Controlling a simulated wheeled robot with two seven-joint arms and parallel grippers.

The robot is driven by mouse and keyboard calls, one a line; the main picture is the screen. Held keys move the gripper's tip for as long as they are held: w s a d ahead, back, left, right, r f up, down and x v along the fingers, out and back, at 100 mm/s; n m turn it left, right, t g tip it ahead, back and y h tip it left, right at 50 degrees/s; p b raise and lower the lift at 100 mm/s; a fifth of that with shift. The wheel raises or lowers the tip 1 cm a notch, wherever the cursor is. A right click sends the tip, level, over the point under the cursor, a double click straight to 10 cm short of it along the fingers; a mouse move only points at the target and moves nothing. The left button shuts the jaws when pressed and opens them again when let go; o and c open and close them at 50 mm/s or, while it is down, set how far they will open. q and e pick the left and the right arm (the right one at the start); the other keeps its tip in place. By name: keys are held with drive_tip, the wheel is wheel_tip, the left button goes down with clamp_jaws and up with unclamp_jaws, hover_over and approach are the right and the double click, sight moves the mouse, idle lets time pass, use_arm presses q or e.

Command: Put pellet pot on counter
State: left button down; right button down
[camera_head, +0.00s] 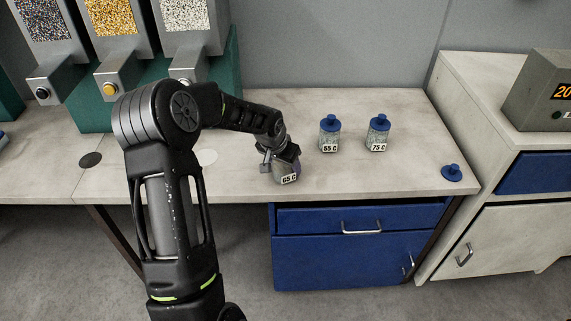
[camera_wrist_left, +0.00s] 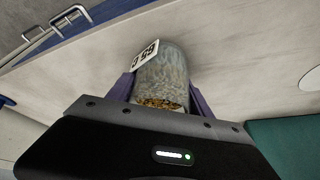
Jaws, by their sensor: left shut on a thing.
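The pellet pot (camera_head: 289,176) is a clear jar labelled "65 C", without a lid, near the front of the counter (camera_head: 400,168). In the left wrist view the pot (camera_wrist_left: 165,72) shows its open mouth with orange-brown pellets inside. My left gripper (camera_head: 281,163) is shut on the pot, with purple fingers on both sides of it in the left wrist view (camera_wrist_left: 162,92). The pot is at or just above the counter top; I cannot tell whether its base touches. My right gripper is not in view.
Two lidded jars, "55 C" (camera_head: 330,134) and "75 C" (camera_head: 378,134), stand to the right of the pot. A loose blue lid (camera_head: 452,173) lies at the counter's right end. Pellet dispensers (camera_head: 117,70) stand at the back left.

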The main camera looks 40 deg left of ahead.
use_arm(q)
drive_tip(key=shift+f, duration=0.1)
drive_tip(key=shift+c, duration=2.2)
unclamp_jaws()
drive_tip(key=shift+r, duration=0.2)
drive_tip(key=b+v, duration=0.1)
drive_tip(key=v, duration=1)
drive_tip(key=shift+s+r, duration=0.25)
drive_tip(key=shift+r, duration=0.1)
